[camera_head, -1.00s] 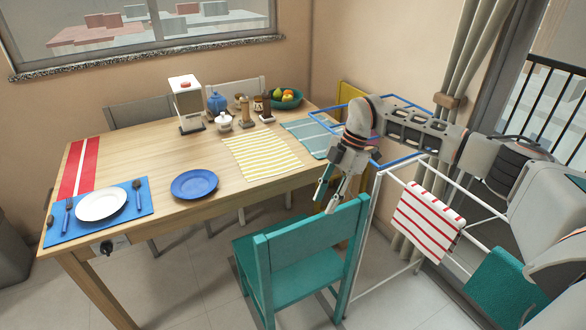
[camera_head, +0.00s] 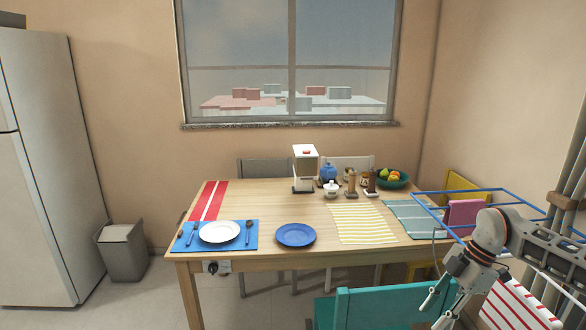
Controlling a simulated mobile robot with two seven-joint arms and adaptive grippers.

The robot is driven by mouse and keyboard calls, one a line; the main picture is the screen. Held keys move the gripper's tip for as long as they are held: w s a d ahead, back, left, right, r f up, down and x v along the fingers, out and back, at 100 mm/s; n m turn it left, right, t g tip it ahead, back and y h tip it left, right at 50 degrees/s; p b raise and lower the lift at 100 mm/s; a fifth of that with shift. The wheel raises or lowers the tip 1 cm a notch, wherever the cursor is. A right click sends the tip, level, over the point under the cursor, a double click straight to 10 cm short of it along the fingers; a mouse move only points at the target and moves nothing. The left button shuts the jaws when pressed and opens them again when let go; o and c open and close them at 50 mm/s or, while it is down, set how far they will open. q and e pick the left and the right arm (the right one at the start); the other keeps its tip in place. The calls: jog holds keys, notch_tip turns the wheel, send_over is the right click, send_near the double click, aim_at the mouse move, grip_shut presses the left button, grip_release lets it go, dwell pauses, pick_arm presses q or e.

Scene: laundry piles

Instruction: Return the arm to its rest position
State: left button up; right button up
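My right arm comes in from the right edge in the head view. Its gripper (camera_head: 436,308) hangs low at the bottom right, pointing down beside the teal chair's backrest (camera_head: 385,304). Its fingers are spread apart and nothing shows between them. Behind the gripper, the blue rail frame of the drying rack (camera_head: 455,192) is partly hidden by my arm. A red-and-white striped cloth (camera_head: 515,308) hangs just to the right of the gripper. My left arm and gripper do not show.
The wooden table (camera_head: 275,205) holds a blue placemat (camera_head: 188,242), a white plate (camera_head: 219,231), a blue plate (camera_head: 295,235), a yellow striped cloth (camera_head: 362,224) and a fruit bowl (camera_head: 391,180). A fridge (camera_head: 35,170) and bin (camera_head: 122,252) stand left. Floor shows between bin and table.

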jog(key=s+a+f+n+y, duration=0.2)
jog(key=a, duration=0.6)
jog(key=s+a+f+n+y, duration=0.1)
jog(key=a+f+n+y, duration=0.15)
jog(key=a, duration=0.55)
jog(key=s+a+r+m+t+y, duration=0.2)
jog(key=s+a+t+y, duration=0.15)
jog(key=a, duration=0.45)
jog(key=s+a+r+m+t+y, duration=0.25)
jog(key=a+y, duration=0.25)
jog(key=a, duration=0.3)
jog(key=s+d+f+m+t+h, duration=0.2)
jog(key=s+d+f+m+h, duration=0.5)
jog(key=d+f, duration=0.2)
jog(key=s+d+f+m+t+h, duration=0.3)
jog(key=s+d+f+m+h, duration=0.4)
jog(key=f, duration=0.7)
jog(key=shift+s+d+m+h, duration=0.2)
jog(key=shift+d+m+h, duration=0.15)
jog(key=shift+d, duration=0.55)
